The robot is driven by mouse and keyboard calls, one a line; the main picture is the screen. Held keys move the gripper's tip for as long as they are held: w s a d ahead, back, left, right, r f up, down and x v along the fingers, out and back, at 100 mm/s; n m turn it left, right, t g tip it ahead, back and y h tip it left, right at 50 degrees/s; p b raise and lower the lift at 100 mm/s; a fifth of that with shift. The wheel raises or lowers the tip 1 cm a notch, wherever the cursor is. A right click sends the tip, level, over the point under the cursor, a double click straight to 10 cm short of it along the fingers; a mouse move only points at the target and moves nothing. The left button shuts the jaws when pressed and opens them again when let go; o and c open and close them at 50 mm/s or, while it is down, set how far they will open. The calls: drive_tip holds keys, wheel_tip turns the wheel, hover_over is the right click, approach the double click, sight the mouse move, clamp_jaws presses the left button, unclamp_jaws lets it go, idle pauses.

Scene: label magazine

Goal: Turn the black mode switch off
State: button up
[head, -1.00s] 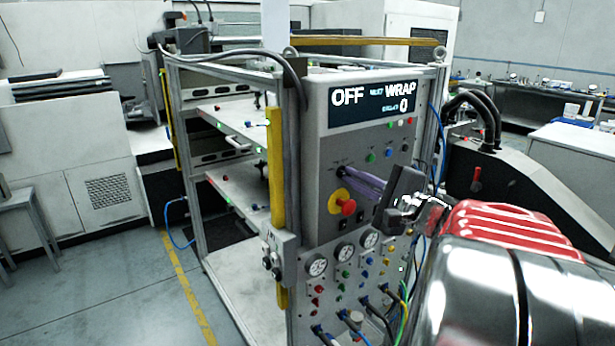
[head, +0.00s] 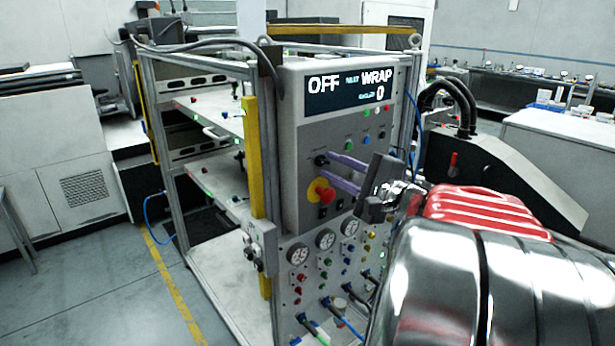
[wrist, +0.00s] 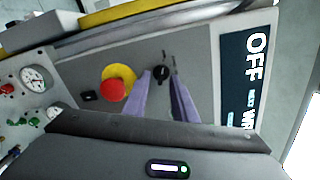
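The black mode switch (head: 320,160) is a small round knob on the grey control panel (head: 290,190), below the display. It also shows in the wrist view (wrist: 160,73). My gripper (head: 330,168) has two purple fingers pointing at the panel, one on each side of the knob's front in the wrist view (wrist: 161,82). The fingers are apart and hold nothing; I cannot tell whether either touches the knob. The display (head: 345,92) reads OFF in large letters, with WRAP and 0 at its right.
A red emergency button (head: 326,194) on a yellow disc sits close below the knob. Coloured buttons (head: 350,146) are to its right. Gauges (head: 325,238) and cables are lower down. A yellow post (head: 254,160) stands left of the panel. Open floor lies at left.

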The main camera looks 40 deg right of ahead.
drive_tip(key=s, duration=1.3)
drive_tip(key=shift+s+d, duration=0.15)
drive_tip(key=shift+d, duration=0.05)
drive_tip(key=shift+f, duration=0.1)
